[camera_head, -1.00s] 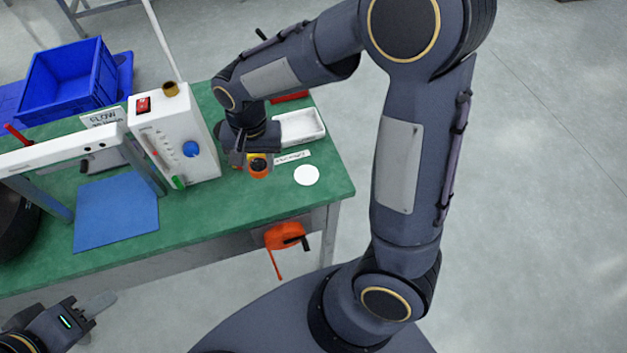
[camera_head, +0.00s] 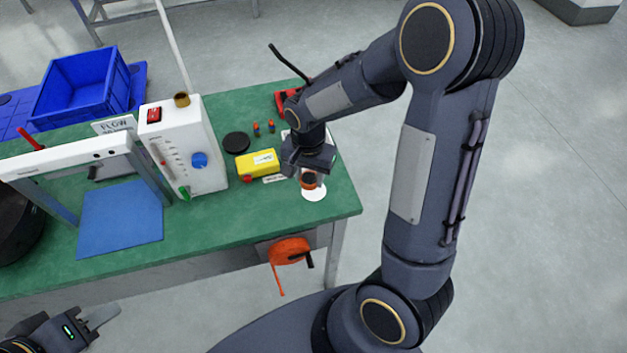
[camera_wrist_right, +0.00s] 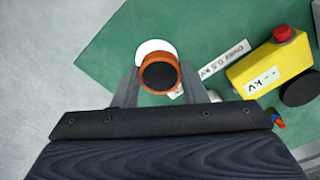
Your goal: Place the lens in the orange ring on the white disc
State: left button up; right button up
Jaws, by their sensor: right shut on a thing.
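The lens in the orange ring (camera_head: 309,181) is a short cylinder with an orange rim. In the right wrist view it shows a dark round face inside the orange ring (camera_wrist_right: 159,76), between the two fingers. My right gripper (camera_head: 303,172) is shut on it. The white disc (camera_head: 314,193) lies on the green table, partly covered by the lens in the head view. In the wrist view the disc (camera_wrist_right: 152,48) shows beyond the ring. I cannot tell whether the lens touches the disc.
A yellow box with a red button (camera_head: 258,163) and a black disc (camera_head: 236,142) are left of my right gripper. A white flow unit (camera_head: 187,150) stands further left by a blue mat (camera_head: 121,218). An orange reel (camera_head: 290,250) hangs on the table's front.

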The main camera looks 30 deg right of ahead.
aim_at(313, 191)
jog(key=shift+w+d+f, duration=0.1)
jog(key=shift+d+f, duration=0.35)
jog(key=shift+f, duration=0.1)
jog(key=shift+d+f, duration=0.15)
jog(key=shift+f, duration=0.75)
jog(key=shift+d+f, duration=0.1)
jog(key=shift+f, duration=0.8)
jog(key=shift+w+f, duration=0.1)
jog(key=shift+f, duration=0.15)
jog(key=o, duration=0.9)
jog(key=shift+r, duration=0.1)
jog(key=shift+o, duration=0.2)
jog(key=shift+r, duration=0.15)
